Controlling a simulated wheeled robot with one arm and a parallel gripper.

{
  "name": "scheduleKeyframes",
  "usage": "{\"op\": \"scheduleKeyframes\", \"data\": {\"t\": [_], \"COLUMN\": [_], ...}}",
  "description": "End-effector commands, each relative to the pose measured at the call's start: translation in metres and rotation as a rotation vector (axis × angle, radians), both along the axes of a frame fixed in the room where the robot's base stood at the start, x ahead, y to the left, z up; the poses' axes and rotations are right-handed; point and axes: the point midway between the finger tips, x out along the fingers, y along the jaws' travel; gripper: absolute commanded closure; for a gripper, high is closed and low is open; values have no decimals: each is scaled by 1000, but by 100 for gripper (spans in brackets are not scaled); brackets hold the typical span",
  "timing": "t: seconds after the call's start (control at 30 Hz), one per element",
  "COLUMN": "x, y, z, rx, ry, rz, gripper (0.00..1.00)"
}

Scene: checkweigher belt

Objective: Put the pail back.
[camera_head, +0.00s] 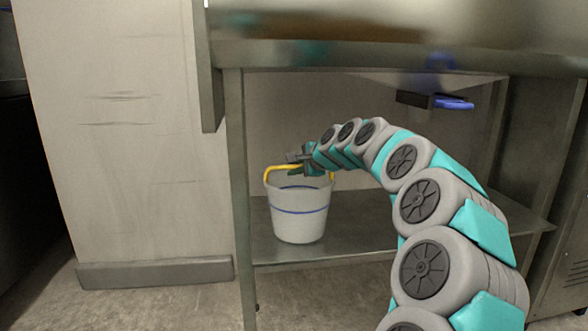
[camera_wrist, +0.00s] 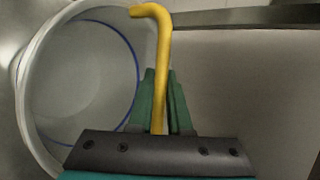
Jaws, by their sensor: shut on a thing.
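The pail (camera_head: 299,217) is whitish with a blue stripe and a yellow handle (camera_head: 283,168). In the head view it is upright at the lower shelf (camera_head: 350,237) under the metal table; I cannot tell whether its base touches the shelf. My gripper (camera_head: 300,160) is at the top of the pail, at the handle. In the wrist view my gripper's green fingers (camera_wrist: 161,105) are shut on the yellow handle (camera_wrist: 150,40), with the open pail (camera_wrist: 75,85) to the left. The pail looks empty inside.
The metal table top (camera_head: 400,55) lies above my arm and the pail. A table leg (camera_head: 240,190) stands just left of the pail. A blue-handled thing (camera_head: 453,104) is under the table top at right. The shelf right of the pail looks clear, partly behind my arm.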

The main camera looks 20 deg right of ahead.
Motion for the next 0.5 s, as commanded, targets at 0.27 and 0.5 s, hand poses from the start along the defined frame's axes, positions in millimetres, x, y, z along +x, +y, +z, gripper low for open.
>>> {"op": "scheduleKeyframes", "data": {"t": [0.27, 0.5], "x": [0, 0], "y": [0, 0], "z": [-2, -2], "rx": [0, 0], "ry": [-1, 0], "rz": [0, 0], "gripper": [64, 53]}}
